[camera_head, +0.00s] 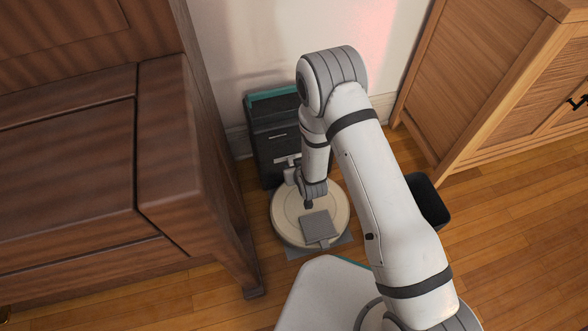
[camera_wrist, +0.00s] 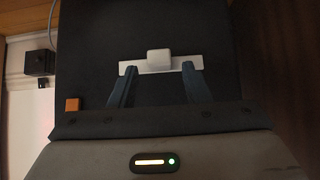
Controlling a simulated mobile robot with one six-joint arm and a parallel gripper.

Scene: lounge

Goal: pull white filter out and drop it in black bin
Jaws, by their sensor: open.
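The white filter (camera_wrist: 130,68) shows in the wrist view as a flat white bar with a raised square tab, set against the dark front of a black dock. My gripper (camera_wrist: 159,70) is open, its two dark fingers pointing at the bar, one on each side below the tab. Whether the fingertips touch the bar I cannot tell. In the head view, my gripper (camera_head: 290,172) is at the dock's front, and the filter is a small pale strip there, partly hidden. The black bin (camera_head: 431,200) stands on the floor to the right, partly hidden behind my arm.
The dock (camera_head: 268,150) has a teal top and stands against the wall. A round beige robot vacuum (camera_head: 283,220) sits before it. A dark wooden cabinet (camera_head: 180,140) is close on the left; a lighter cabinet (camera_head: 480,90) stands right. Floor at the lower right is clear.

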